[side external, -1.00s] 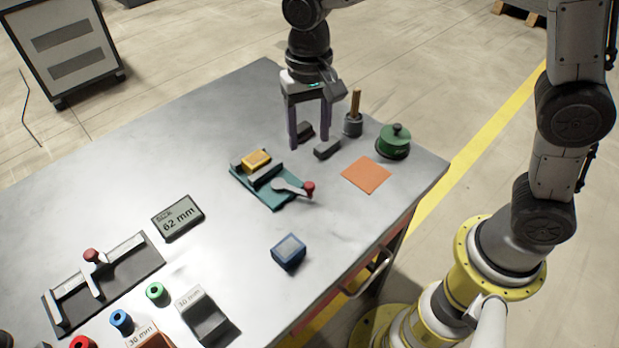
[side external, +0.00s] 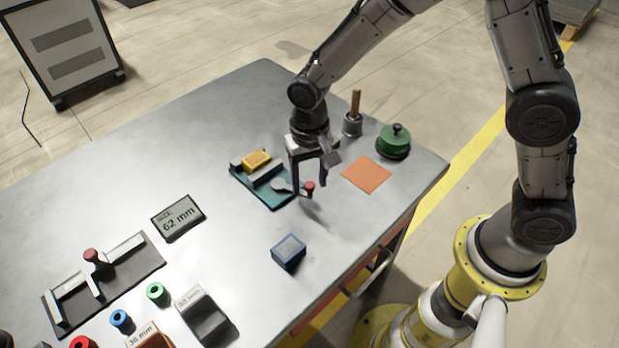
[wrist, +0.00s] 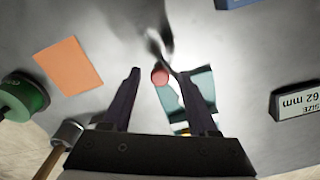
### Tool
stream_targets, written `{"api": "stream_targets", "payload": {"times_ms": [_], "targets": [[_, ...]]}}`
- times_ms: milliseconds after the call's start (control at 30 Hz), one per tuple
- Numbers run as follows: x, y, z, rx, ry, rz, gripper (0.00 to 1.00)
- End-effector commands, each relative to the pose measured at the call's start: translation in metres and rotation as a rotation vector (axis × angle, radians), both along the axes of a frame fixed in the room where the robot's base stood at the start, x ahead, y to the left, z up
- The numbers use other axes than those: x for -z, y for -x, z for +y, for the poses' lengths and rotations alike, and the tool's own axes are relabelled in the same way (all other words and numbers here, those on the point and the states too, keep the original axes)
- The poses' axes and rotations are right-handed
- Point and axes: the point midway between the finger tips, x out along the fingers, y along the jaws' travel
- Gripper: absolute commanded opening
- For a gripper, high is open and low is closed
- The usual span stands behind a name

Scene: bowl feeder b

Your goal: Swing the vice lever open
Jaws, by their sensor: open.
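The teal vice (side external: 254,188) sits on the table with a yellow block (side external: 256,160) between its jaws. Its grey lever (side external: 282,186) ends in a red knob (side external: 309,187) on the right side of the vice. My gripper (side external: 310,188) is open above the lever end, with a finger on either side of the red knob in the side view. In the wrist view the red knob (wrist: 160,77) lies between and beyond my open fingers (wrist: 158,85). The vice (wrist: 200,90) is partly hidden by one finger there. I cannot tell whether a finger touches the knob.
A blue box (side external: 288,251) lies in front. A "62 mm" display (side external: 178,217) and a lever fixture (side external: 130,263) are left.

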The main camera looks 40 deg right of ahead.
Motion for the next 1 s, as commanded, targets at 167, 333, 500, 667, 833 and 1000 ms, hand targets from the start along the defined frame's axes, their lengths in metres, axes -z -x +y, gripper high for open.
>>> {"api": "stream_targets", "payload": {"times_ms": [167, 333, 500, 667, 833, 1000], "targets": [[-0.0001, 0.0001, -0.0001, 0.0, 0.0, 0.0, 0.56], [-0.0003, 0.0001, -0.0001, 0.0, 0.0, 0.0, 0.25], [-0.0004, 0.0001, -0.0001, 0.0, 0.0, 0.001, 0.0], [-0.0006, 0.0001, -0.0001, 0.0, 0.0, 0.001, 0.0], [-0.0007, 0.0001, -0.0001, 0.0, 0.0, 0.0, 0.0], [-0.0008, 0.0001, -0.0001, 0.0, 0.0, 0.0, 0.0]]}}
